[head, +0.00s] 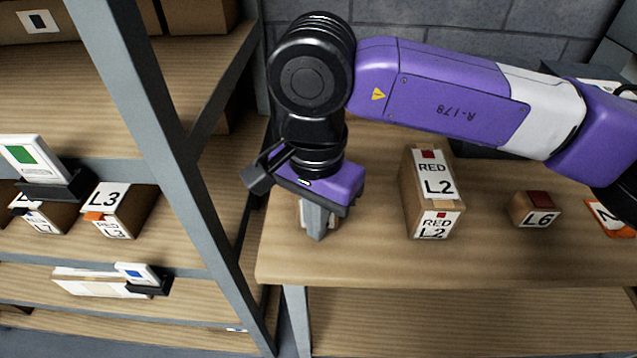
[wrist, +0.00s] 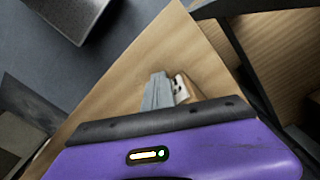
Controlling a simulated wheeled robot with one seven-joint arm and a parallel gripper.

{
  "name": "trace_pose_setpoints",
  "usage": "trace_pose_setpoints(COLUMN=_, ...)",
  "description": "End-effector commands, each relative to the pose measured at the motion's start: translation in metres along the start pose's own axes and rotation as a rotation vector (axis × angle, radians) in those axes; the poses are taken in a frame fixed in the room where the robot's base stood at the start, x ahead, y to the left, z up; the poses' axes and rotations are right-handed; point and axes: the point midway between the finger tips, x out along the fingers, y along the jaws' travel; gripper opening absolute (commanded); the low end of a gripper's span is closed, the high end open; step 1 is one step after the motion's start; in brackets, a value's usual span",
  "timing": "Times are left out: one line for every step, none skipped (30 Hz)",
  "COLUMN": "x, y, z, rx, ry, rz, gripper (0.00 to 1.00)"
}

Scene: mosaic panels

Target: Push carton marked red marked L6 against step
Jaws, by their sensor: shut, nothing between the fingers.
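The small carton marked L6 (head: 538,213) sits upright on the wooden table, with a red patch on its top. My gripper (head: 318,232) is shut and empty, pointing down near the table's left end, well left of the L6 carton. Its fingers also show in the wrist view (wrist: 154,92). Another small carton (wrist: 183,90) stands right beside the fingers; in the head view my gripper mostly hides it. I cannot tell if they touch. I cannot make out a step in either view.
A taller carton marked RED L2 (head: 430,195) stands between my gripper and the L6 carton. An orange item (head: 608,217) lies right of L6. A shelf rack (head: 170,120) with cartons, including L3 (head: 118,208), stands left. The table front (head: 400,265) is bare.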

Motion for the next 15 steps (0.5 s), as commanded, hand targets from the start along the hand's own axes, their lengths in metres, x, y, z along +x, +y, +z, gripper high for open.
trace_pose_setpoints(x=-0.0002, y=-0.0002, z=-0.0006, rx=0.001, ry=0.001, rz=-0.001, gripper=0.0)
trace_pose_setpoints(x=-0.0002, y=-0.0003, z=-0.0007, rx=0.001, ry=0.001, rz=-0.001, gripper=0.0)
trace_pose_setpoints(x=-0.0001, y=-0.0005, z=-0.0011, rx=0.001, ry=0.001, rz=-0.001, gripper=0.0)
trace_pose_setpoints(x=-0.0001, y=-0.0007, z=-0.0016, rx=0.001, ry=0.001, rz=-0.001, gripper=0.0)
trace_pose_setpoints(x=0.0, y=-0.0011, z=-0.0022, rx=0.001, ry=0.002, rz=-0.001, gripper=0.0)
trace_pose_setpoints(x=0.0, y=-0.0016, z=-0.0031, rx=0.001, ry=0.002, rz=-0.001, gripper=0.0)
trace_pose_setpoints(x=0.0001, y=-0.002, z=-0.0038, rx=0.001, ry=0.002, rz=-0.001, gripper=0.0)
trace_pose_setpoints(x=0.0001, y=-0.0024, z=-0.0045, rx=0.0, ry=0.002, rz=-0.001, gripper=0.0)
trace_pose_setpoints(x=0.0001, y=-0.0029, z=-0.0055, rx=0.0, ry=0.002, rz=0.0, gripper=0.0)
trace_pose_setpoints(x=0.0001, y=-0.0034, z=-0.0063, rx=0.001, ry=0.002, rz=0.0, gripper=0.0)
trace_pose_setpoints(x=0.0001, y=-0.0038, z=-0.007, rx=0.001, ry=0.002, rz=0.0, gripper=0.0)
trace_pose_setpoints(x=0.0002, y=-0.0043, z=-0.008, rx=0.002, ry=0.002, rz=0.0, gripper=0.0)
trace_pose_setpoints(x=0.0001, y=-0.0047, z=-0.0088, rx=0.002, ry=0.002, rz=0.0, gripper=0.0)
trace_pose_setpoints(x=0.0002, y=-0.0051, z=-0.0094, rx=0.002, ry=0.002, rz=0.0, gripper=0.0)
trace_pose_setpoints(x=0.0002, y=-0.0056, z=-0.0103, rx=0.002, ry=0.002, rz=0.0, gripper=0.0)
